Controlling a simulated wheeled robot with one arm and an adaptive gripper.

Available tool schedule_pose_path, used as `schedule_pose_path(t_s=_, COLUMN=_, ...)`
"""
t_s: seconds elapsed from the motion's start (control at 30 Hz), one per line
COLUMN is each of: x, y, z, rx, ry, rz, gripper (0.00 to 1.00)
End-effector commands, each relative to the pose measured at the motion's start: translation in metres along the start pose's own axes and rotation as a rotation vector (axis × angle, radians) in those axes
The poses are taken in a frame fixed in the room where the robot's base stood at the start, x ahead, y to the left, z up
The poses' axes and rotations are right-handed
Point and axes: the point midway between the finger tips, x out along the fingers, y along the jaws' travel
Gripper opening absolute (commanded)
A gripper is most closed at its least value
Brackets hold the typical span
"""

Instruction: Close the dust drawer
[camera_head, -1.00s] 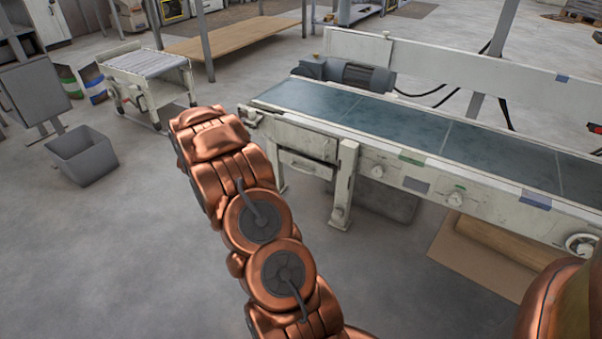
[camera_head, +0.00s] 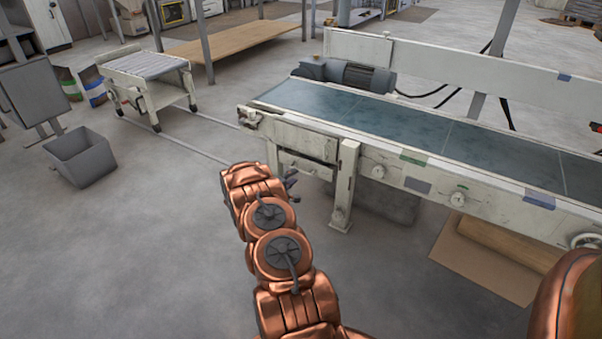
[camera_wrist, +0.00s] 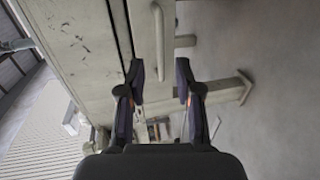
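The dust drawer (camera_head: 312,168) is a pale, worn front low under the left end of the conveyor, between two legs. A dark gap runs along its upper edge; how far it stands out is hard to tell. In the wrist view the drawer front (camera_wrist: 142,22) is turned sideways, with its bar handle (camera_wrist: 159,45) just beyond my fingertips. My gripper (camera_wrist: 159,78) is open and empty, its two dark fingers apart and roughly in line with the handle. In the head view my gripper (camera_head: 290,181) is small, partly hidden by my wrist, just left of the drawer.
The conveyor (camera_head: 400,130) runs right from the drawer. Its leg (camera_head: 345,185) stands right of the drawer. A grey bin (camera_head: 83,157) and a roller cart (camera_head: 150,80) stand at the left. Cardboard (camera_head: 480,265) lies under the conveyor. The floor in front is clear.

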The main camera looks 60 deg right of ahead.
Motion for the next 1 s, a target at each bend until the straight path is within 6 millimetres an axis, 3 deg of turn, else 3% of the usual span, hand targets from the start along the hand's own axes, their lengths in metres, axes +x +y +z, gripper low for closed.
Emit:
schedule_pose_path(t_s=0.3, x=0.043, y=-0.004, z=0.001, rx=0.003, ry=-0.002, rz=0.000, gripper=0.34)
schedule_pose_path(t_s=0.5, x=0.062, y=-0.003, z=0.000, rx=0.003, ry=0.001, rz=-0.003, gripper=0.34)
schedule_pose_path(t_s=1.0, x=0.070, y=-0.001, z=-0.001, rx=0.001, ry=0.003, rz=-0.003, gripper=0.33)
